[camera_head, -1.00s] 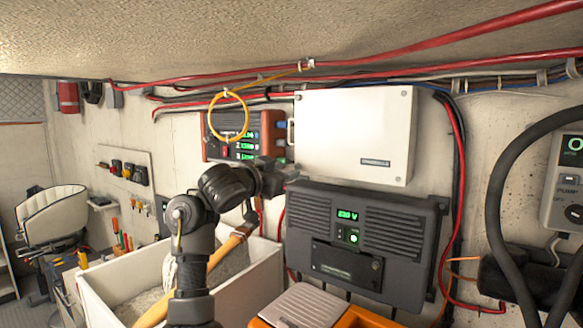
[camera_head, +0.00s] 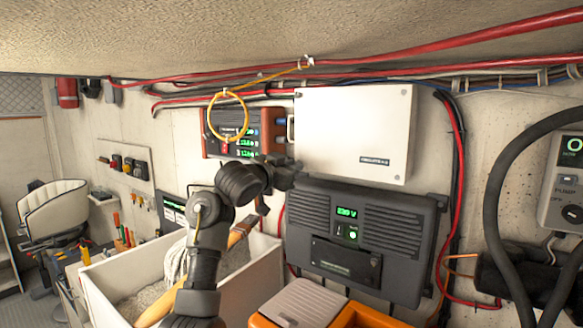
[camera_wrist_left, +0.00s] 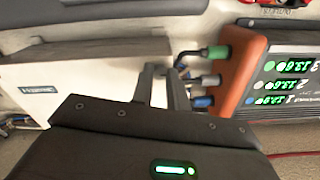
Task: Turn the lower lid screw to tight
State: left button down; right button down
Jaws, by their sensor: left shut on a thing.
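A white box with a flat lid (camera_head: 350,130) is fixed to the wall; small screws show at some of its corners. It also shows, turned over, in the left wrist view (camera_wrist_left: 80,85). My left gripper (camera_head: 288,174) is at the box's lower left corner, just above the dark inverter. In the left wrist view its two fingers (camera_wrist_left: 162,86) reach to the box's edge and are closed on the lower lid screw. The screw itself is hidden by the fingers, so its turn cannot be seen. My right gripper is not in view.
The dark inverter (camera_head: 365,240) sits right below the box. An orange-red meter unit (camera_head: 222,148) with plugs is close to the left, with a yellow cable loop (camera_head: 228,134) hanging before it. A white open bin (camera_head: 108,290) and an orange case (camera_head: 345,312) stand below.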

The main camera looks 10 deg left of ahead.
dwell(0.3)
pick_arm(q)
jog(key=shift+m+b, duration=3.2)
jog(key=shift+m, duration=5.7)
jog(key=c, duration=1.4)
grip_release()
jog(key=shift+r, duration=0.1)
jog(key=shift+o, duration=0.2)
jog(key=shift+s, duration=0.1)
